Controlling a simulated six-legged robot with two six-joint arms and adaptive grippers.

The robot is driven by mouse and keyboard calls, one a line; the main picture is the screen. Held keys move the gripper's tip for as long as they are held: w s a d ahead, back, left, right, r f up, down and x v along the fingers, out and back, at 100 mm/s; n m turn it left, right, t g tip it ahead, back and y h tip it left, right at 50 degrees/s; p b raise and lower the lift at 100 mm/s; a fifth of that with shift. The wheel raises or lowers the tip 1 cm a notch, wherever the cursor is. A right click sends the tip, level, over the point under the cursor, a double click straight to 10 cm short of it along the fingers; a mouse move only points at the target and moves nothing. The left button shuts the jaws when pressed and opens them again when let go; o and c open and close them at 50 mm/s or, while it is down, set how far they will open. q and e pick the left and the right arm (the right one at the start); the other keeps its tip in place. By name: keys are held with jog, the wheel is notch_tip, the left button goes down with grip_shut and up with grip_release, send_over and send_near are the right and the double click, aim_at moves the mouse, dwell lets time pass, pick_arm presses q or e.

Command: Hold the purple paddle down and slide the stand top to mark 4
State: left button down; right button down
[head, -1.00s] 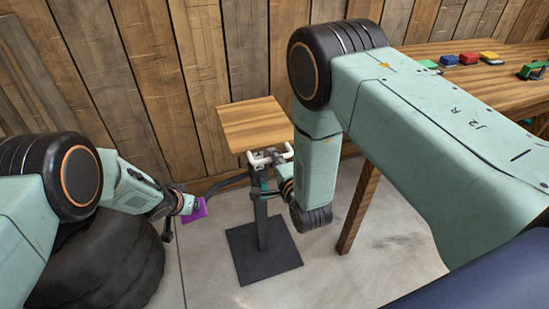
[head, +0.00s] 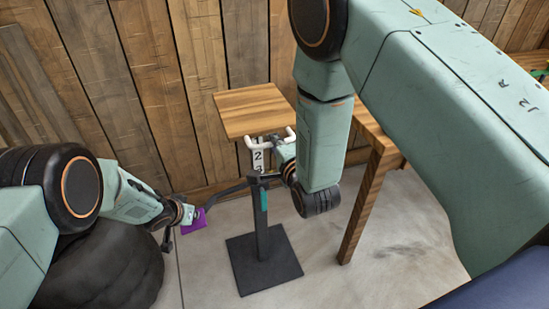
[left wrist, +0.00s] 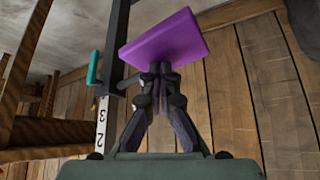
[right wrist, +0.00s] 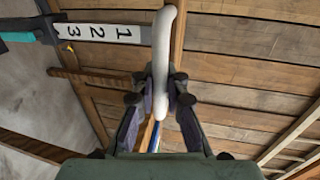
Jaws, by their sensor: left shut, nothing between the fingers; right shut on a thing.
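The stand has a square wooden top (head: 254,110) and a white number strip (head: 258,156) on its post, above a dark lower column (head: 262,222). The right wrist view shows 1, 2 and 3 on the strip (right wrist: 98,32), with 3 closest to the collar; no 4 is visible. The purple paddle (head: 194,222) is on the stand's left; my shut, empty left gripper (head: 188,214) appears to touch it, fingertips against its face (left wrist: 165,38) in the left wrist view. My right gripper (right wrist: 160,82) is shut on the white handle (right wrist: 164,50) under the top.
The stand's black base plate (head: 264,260) rests on the concrete floor. A wooden plank wall (head: 200,60) is close behind the top. A wooden table leg (head: 362,205) stands to the right, near my right arm. A dark rounded object (head: 100,265) is at lower left.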

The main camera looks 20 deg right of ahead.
jog(key=shift+s+r, duration=0.1)
jog(key=shift+r, duration=1.55)
pick_arm(q)
jog(key=shift+s, duration=0.1)
pick_arm(e)
jog(key=c, duration=1.5)
grip_release()
jog(key=shift+s, duration=0.1)
jog(key=shift+o, duration=0.6)
jog(key=shift+r, duration=0.1)
jog(key=v, duration=1.1)
jog(key=shift+s, duration=0.4)
jog(key=shift+r, duration=0.1)
